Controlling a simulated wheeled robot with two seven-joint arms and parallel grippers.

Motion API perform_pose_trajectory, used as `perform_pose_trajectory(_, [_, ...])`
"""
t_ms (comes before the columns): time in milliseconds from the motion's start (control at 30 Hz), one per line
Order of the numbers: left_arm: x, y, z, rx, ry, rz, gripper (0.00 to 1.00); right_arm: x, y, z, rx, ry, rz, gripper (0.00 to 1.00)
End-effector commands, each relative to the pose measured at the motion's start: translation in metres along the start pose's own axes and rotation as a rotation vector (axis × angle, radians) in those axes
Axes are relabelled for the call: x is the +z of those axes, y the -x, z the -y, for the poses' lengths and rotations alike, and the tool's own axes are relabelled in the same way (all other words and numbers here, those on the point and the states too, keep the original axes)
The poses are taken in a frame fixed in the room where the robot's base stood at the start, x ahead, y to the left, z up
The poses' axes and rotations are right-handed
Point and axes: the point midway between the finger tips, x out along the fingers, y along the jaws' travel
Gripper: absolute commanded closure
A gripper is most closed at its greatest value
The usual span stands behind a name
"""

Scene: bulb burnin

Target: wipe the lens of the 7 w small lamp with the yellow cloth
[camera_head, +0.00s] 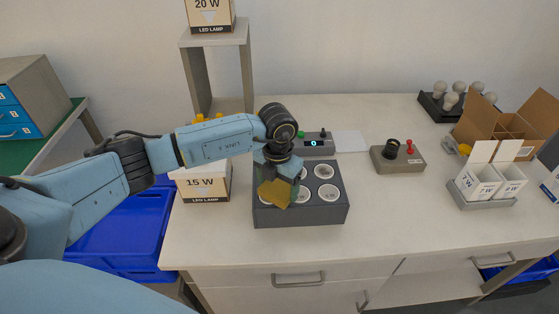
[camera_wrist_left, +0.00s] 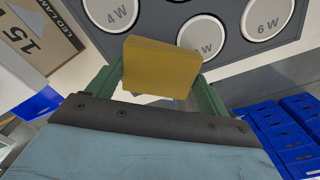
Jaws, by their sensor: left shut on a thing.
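My left gripper (camera_head: 274,178) is shut on the yellow cloth (camera_head: 275,193), a folded pad held over the front left of the dark grey lamp block (camera_head: 340,212). The cloth also shows between the green fingers in the left wrist view (camera_wrist_left: 160,68). Round white lamp lenses sit in the block. In the left wrist view one reads 4 W (camera_wrist_left: 115,14) and one reads 6 W (camera_wrist_left: 267,18). I cannot tell which lens is the 7 W one, or whether the cloth touches any.
A 15 W box (camera_head: 205,187) stands left of the block, near my forearm. Behind it are a small device with a display (camera_head: 316,146) and a shelf (camera_head: 247,75). To the right are a grey switch box (camera_head: 398,160), two white 7 W cartons (camera_head: 480,184) and an open cardboard box (camera_head: 533,116).

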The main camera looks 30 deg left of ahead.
Motion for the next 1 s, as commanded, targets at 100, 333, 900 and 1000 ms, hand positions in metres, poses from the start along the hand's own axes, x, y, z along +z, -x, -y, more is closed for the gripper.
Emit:
perform_pose_trajectory(100, [0.001,0.021,-0.001,0.001,0.000,0.005,0.39,-0.001,0.012,0.000,0.000,0.000,0.000,0.64])
perform_pose_trajectory(333, [0.002,0.042,0.000,0.000,-0.002,0.006,0.39,-0.003,0.027,0.000,0.000,0.000,0.000,0.64])
perform_pose_trajectory(900, [0.002,0.071,0.000,0.001,-0.003,0.004,0.39,-0.004,0.048,0.000,-0.001,0.000,0.000,0.64])
perform_pose_trajectory(1000, [0.002,0.071,0.000,0.001,-0.003,0.004,0.39,-0.004,0.048,0.000,0.000,0.000,0.000,0.64])
